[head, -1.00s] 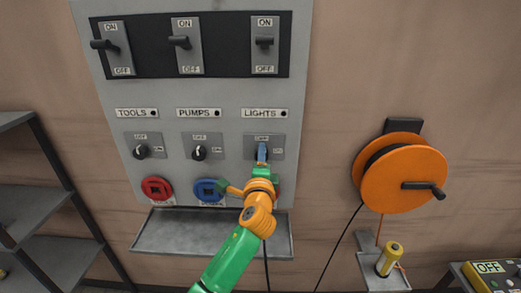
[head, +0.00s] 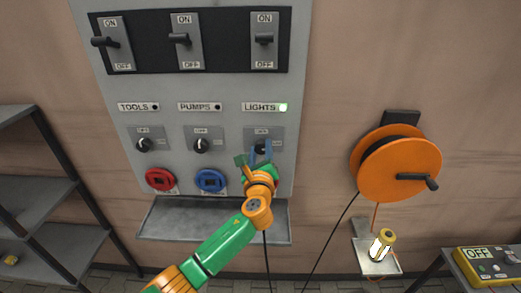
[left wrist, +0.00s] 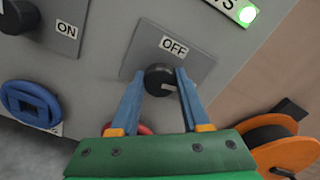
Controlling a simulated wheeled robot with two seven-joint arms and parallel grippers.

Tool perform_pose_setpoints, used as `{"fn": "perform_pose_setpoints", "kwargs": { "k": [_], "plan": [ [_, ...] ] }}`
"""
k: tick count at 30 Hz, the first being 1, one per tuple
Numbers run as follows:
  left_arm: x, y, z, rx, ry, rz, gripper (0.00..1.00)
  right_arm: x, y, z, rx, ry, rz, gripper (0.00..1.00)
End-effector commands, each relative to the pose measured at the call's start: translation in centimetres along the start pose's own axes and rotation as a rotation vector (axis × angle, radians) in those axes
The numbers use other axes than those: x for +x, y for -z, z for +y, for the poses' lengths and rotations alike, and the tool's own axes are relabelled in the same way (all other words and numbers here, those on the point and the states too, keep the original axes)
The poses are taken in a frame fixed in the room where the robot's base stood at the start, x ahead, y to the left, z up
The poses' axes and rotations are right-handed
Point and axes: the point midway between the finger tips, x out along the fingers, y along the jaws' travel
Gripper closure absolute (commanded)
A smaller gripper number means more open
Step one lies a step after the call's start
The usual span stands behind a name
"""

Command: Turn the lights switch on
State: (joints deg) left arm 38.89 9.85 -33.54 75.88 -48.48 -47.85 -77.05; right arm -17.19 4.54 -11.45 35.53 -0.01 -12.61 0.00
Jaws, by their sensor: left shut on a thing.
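The lights switch is a black rotary knob (head: 260,149) on a grey plate under the LIGHTS label (head: 260,107). The green lamp (head: 283,107) beside that label is lit. My left gripper (head: 261,147) has its blue fingers on either side of the knob and is shut on it. In the left wrist view the knob (left wrist: 159,78) sits between the fingertips, with a pale mark on its lower right and OFF printed above it. The plate's right part is covered by a finger. My right gripper is not in view.
The tools knob (head: 144,145) and pumps knob (head: 200,146) are to the left, with dark lamps. A red socket (head: 159,179) and blue socket (head: 210,181) sit below. A tray ledge (head: 165,222) juts out underneath. An orange cable reel (head: 385,170) is at the right.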

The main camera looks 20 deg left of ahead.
Motion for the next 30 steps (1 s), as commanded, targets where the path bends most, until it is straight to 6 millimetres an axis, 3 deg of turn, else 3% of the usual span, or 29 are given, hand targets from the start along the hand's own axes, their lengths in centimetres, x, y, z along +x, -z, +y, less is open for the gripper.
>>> {"fn": "perform_pose_setpoints", "kwargs": {
  "k": [12, 29, 30],
  "plan": [
    [-0.03, 0.27, 0.15, 0.168, -0.003, 0.006, 1.0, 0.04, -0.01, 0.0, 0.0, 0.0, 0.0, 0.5],
    [-0.05, 0.35, 0.18, 0.192, -0.004, 0.008, 1.0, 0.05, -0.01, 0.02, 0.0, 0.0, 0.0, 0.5],
    [-0.05, 0.34, 0.18, 0.192, -0.004, 0.007, 0.43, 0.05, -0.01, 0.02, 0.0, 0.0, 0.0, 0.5]
  ]
}}
